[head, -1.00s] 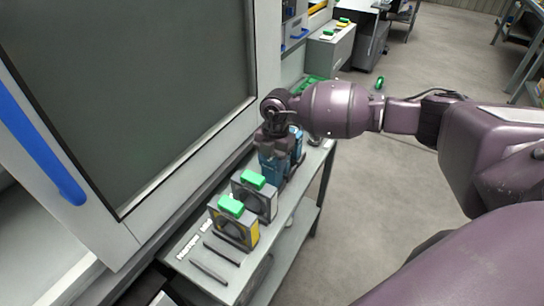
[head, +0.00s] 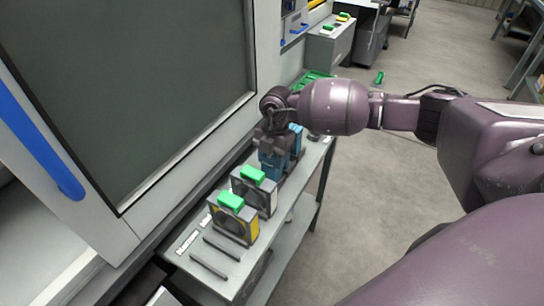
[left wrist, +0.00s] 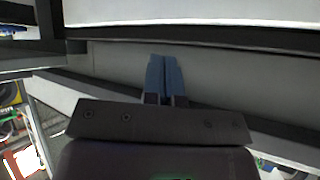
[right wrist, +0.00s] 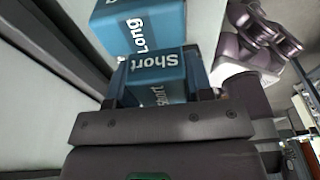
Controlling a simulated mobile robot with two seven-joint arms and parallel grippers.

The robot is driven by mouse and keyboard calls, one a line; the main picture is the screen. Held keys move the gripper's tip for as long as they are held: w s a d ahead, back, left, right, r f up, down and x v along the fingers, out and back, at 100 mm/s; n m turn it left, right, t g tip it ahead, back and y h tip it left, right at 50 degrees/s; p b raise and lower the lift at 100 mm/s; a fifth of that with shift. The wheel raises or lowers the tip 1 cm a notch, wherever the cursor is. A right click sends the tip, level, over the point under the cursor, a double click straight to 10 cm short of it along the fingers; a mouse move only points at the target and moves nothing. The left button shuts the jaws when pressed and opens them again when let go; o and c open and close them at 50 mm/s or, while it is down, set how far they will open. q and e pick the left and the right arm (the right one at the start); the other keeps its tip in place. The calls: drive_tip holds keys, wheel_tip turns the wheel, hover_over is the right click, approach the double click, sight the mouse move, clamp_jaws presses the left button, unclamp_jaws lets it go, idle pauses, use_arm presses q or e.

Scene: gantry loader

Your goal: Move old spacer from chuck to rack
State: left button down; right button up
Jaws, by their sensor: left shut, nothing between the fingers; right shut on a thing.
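My right gripper (head: 275,143) points down over the bench along the machine front. In the right wrist view, it is shut on a blue block marked "Short" (right wrist: 155,68), which sits between its fingers. The block shows as a blue piece (head: 271,165) under the gripper in the head view. Another blue block, marked "Long" (right wrist: 128,32), stands close beyond it. I cannot tell whether the held block touches the bench. My left gripper (left wrist: 164,62) shows only in its wrist view, its blue fingers shut together and empty. I cannot make out the chuck.
The floor to the right is open.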

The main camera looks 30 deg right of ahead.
drive_tip(key=shift+f, duration=0.35)
drive_tip(key=o, duration=1)
drive_tip(key=r, duration=0.6)
drive_tip(key=d+r+p, duration=0.1)
drive_tip(key=r, duration=0.2)
drive_tip(key=shift+w+d+r, duration=0.1)
drive_tip(key=shift+w+r, duration=0.25)
drive_tip(key=shift+d+r, duration=0.1)
drive_tip(key=shift+r, duration=0.4)
drive_tip(key=shift+r, duration=0.1)
